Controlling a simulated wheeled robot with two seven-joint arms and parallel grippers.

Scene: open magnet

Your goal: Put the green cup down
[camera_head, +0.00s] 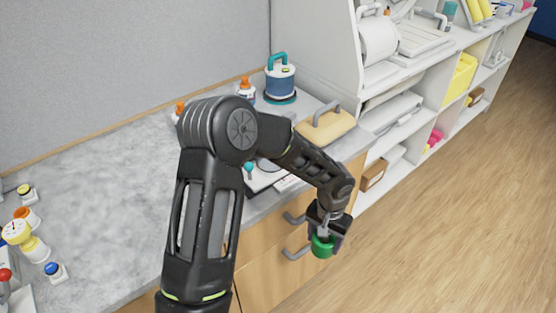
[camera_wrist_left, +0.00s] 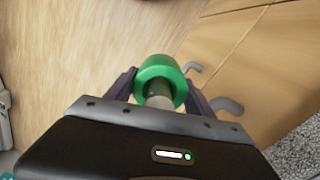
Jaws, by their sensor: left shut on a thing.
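The green cup (camera_head: 322,246) is held by my left gripper (camera_head: 325,232), in front of the wooden drawers and out past the counter's front edge. In the left wrist view the green cup (camera_wrist_left: 161,80) sits between the two dark fingers of my left gripper (camera_wrist_left: 160,92), which are shut on it. The floor shows behind the cup there. A pale round thing shows in front of the cup, and I cannot tell what it is. My right gripper is not in view.
The grey marble counter (camera_head: 110,190) has a wide clear area left of my arm. Several small coloured items stand at its left end. A blue and white canister (camera_head: 280,82) and a tan handled block (camera_head: 326,127) stand at the back right. White shelves (camera_head: 420,110) line the right.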

